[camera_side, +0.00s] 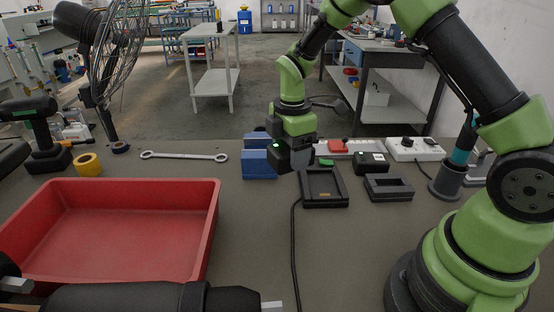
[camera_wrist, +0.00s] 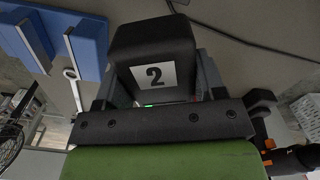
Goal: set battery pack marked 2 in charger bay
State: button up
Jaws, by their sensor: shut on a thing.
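A black battery pack with a white label reading 2 (camera_wrist: 150,50) is held between the fingers of my gripper (camera_wrist: 158,85) in the wrist view. In the side view the pack (camera_side: 281,158) hangs under my gripper (camera_side: 297,152), above the bench. It is to the left of the black charger (camera_side: 324,202), apart from its bay as far as I can see. The charger bay looks empty, with a green part at its back edge and a cable running forward.
Blue blocks (camera_side: 258,164) stand just left of the held pack. Another black pack (camera_side: 371,163) and an empty black frame (camera_side: 389,187) are right of the charger, near a power strip (camera_side: 350,148). A red tray (camera_side: 208,215) lies left, a wrench (camera_side: 185,156) behind it.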

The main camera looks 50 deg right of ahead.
aim_at(322, 185)
jog(key=s+d+n, duration=0.4)
jog(key=d+n, duration=0.4)
jog(key=n, duration=0.5)
jog(key=shift+w+a+f, duration=0.1)
jog(key=shift+f, duration=1.65)
jog(key=shift+w+a+f, duration=0.1)
jog(key=shift+f, duration=1.65)
jog(key=shift+f, duration=0.65)
jog(key=o, duration=1.4)
jog(key=shift+c, duration=0.2)
jog(key=shift+r, duration=0.1)
notch_tip(322, 185, up, 8)
